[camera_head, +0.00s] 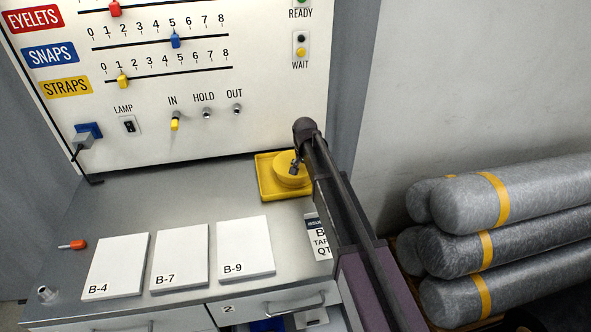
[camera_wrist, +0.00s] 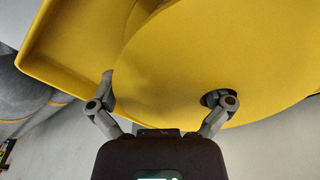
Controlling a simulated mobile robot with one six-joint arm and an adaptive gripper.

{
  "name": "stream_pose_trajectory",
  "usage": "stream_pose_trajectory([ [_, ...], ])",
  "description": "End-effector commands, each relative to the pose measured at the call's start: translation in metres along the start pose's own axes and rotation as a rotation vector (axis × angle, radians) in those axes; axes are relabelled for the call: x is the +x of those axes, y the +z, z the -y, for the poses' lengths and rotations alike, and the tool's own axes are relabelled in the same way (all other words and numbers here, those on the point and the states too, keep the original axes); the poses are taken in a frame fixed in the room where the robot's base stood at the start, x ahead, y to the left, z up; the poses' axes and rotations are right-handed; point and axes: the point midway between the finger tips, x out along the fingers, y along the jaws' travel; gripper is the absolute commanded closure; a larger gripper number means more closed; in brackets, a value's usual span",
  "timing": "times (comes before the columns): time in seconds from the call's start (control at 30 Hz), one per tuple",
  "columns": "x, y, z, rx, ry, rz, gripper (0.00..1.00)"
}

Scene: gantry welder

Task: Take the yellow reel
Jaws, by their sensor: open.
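The yellow reel (camera_head: 290,166) sits in a square yellow tray (camera_head: 266,186) at the back of the grey bench, below the panel. In the wrist view the yellow reel (camera_wrist: 190,60) fills the upper middle as a large disc, with the tray (camera_wrist: 60,35) behind it to the left. My gripper (camera_head: 297,165) is at the reel, and my arm hides the right part of reel and tray. In the wrist view the fingers of my gripper (camera_wrist: 163,95) are spread, one at the reel's left edge and one overlapping its lower right. I cannot tell whether they touch it.
Three white cards, B-4 (camera_head: 115,267), B-7 (camera_head: 180,259) and B-9 (camera_head: 245,247), lie along the bench front. A partly hidden label card (camera_head: 318,238) is beside my arm. The control panel (camera_head: 240,80) rises behind. Grey rolls (camera_head: 500,235) are stacked at right.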

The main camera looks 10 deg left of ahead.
Motion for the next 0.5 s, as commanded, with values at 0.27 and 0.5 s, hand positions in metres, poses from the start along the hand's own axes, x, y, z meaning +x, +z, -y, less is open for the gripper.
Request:
stream_pose_trajectory([
  [0.27,0.0,0.0,-0.0001,0.0,0.0,0.0,0.39],
  [0.5,0.0,-0.0002,-0.0002,0.0,0.0,-0.001,0.71],
])
